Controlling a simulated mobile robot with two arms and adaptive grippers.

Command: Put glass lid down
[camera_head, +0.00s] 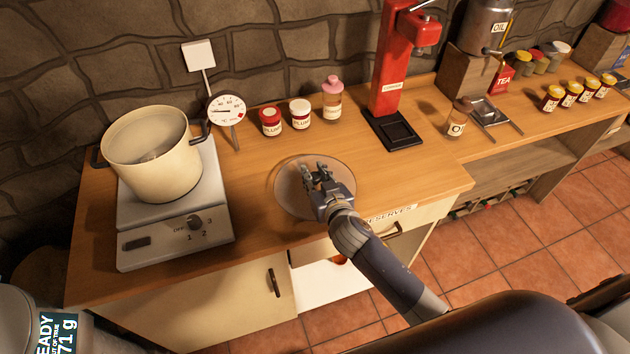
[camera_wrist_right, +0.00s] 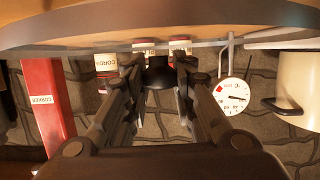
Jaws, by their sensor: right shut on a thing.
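The glass lid (camera_head: 285,192) is a clear round disc over the bare middle of the wooden counter, right of the cooker. My right gripper (camera_head: 318,178) is above its middle. In the right wrist view, my right gripper (camera_wrist_right: 160,85) is shut on the lid's black knob (camera_wrist_right: 160,72), and the lid's rim (camera_wrist_right: 160,22) curves across the top of the picture. I cannot tell whether the lid touches the counter or hangs just above it. My left gripper is not in view.
A cream pot (camera_head: 160,165) stands open on the cooker (camera_head: 175,235) at left. A dial thermometer (camera_head: 227,110), jars (camera_head: 270,121) and a pink-topped bottle (camera_head: 332,100) stand behind the lid. A red corker (camera_head: 390,75) is at right. Counter (camera_head: 415,172) is clear right of the lid.

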